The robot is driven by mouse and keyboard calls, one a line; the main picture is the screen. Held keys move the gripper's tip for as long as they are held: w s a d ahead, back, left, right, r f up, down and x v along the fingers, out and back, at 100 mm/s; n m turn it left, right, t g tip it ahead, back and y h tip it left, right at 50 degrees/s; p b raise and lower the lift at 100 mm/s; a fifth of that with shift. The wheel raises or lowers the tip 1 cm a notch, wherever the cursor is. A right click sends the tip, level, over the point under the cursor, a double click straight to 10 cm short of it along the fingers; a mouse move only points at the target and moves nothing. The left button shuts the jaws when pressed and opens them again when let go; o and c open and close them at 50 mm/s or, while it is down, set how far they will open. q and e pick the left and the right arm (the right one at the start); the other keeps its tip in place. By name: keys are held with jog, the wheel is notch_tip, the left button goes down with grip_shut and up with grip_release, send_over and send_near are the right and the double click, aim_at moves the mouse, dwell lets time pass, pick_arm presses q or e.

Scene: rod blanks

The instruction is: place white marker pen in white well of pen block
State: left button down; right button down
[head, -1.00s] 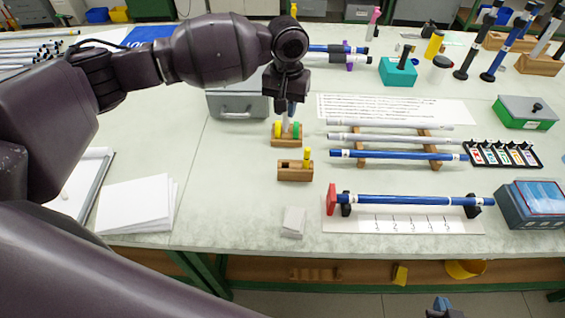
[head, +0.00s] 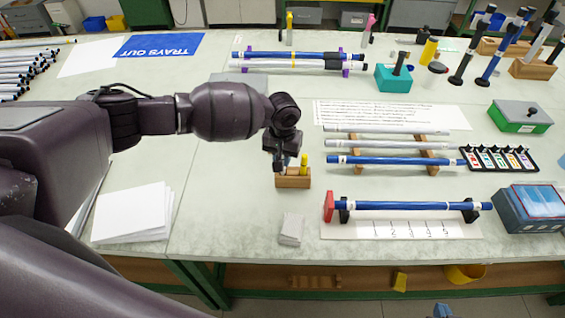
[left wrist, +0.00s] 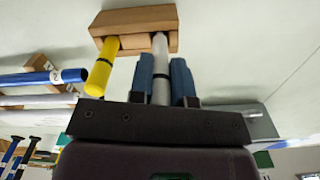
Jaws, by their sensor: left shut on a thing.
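The wooden pen block (head: 293,183) stands near the middle of the table. A yellow pen (head: 304,164) stands upright in its right part. My left gripper (head: 287,161) is over the block's left part, beside the yellow pen. In the left wrist view, its blue fingers are shut on the white marker pen (left wrist: 160,68). The pen's far end meets the pen block (left wrist: 130,20), beside the yellow pen (left wrist: 102,68). I cannot tell how deep that end sits in a well. Only blue fingertips of my right gripper (head: 443,311) show at the bottom edge.
A small white block (head: 291,229) lies in front of the pen block. A blue rod (head: 405,206) on black supports lies to the right, with more rods (head: 390,161) on wooden rests behind. A paper stack (head: 132,212) lies at left.

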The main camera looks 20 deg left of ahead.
pick_arm(q)
jog(key=shift+f, duration=1.25)
jog(key=c, duration=1.1)
grip_release()
jog(key=shift+f, duration=0.1)
notch_tip(320, 180, up, 12)
jog(key=shift+r, duration=0.2)
